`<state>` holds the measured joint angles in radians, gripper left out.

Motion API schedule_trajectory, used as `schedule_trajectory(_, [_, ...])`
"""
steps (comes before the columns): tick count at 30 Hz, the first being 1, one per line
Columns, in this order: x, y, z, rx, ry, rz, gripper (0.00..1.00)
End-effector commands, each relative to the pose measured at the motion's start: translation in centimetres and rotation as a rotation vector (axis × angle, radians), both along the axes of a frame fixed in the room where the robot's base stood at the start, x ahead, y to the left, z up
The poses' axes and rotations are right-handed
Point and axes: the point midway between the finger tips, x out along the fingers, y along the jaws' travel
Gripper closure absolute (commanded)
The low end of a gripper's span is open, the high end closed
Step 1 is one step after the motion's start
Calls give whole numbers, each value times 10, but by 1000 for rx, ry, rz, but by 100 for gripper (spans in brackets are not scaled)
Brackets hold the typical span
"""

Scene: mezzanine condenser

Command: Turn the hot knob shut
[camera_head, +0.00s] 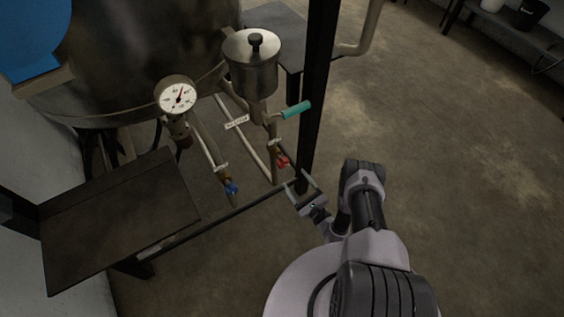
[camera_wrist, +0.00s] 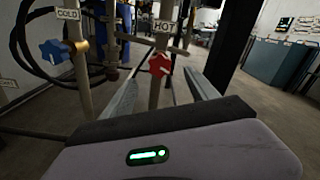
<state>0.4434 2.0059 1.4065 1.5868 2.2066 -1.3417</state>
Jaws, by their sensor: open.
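The hot knob (camera_wrist: 159,66) is a red star-shaped handle under a "HOT" label (camera_wrist: 166,26) on a vertical pipe in the wrist view. In the head view the red knob (camera_head: 283,162) sits low on the pipework. My gripper (camera_head: 300,183) is open just to the lower right of it, apart from it. In the wrist view the gripper's fingers (camera_wrist: 163,90) reach forward with the red knob ahead, between their lines. The blue cold knob (camera_wrist: 55,52) is to the left under a "COLD" label, and also shows in the head view (camera_head: 231,187).
A dark upright post (camera_head: 315,95) stands right behind my gripper. A low rail (camera_head: 215,222) runs below the knobs to a dark flat table (camera_head: 120,215). A teal lever (camera_head: 296,110), a gauge (camera_head: 177,94) and a metal pot (camera_head: 250,65) are above. Open floor lies to the right.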

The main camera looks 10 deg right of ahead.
Motion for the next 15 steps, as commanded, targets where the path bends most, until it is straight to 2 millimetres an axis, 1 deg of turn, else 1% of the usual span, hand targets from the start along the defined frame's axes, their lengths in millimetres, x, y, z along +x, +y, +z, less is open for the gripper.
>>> schedule_trajectory(1, [14,6,-6,-3,-4,6,33])
schedule_trajectory(3, [34,12,-6,-2,-4,6,33])
schedule_trajectory(7, [64,22,-6,-1,-4,5,33])
schedule_trajectory(9, [77,26,-5,1,-3,4,33])
schedule_trajectory(12, [90,30,-3,0,-2,3,33])
schedule_trajectory(15, [97,32,-2,1,-1,3,33])
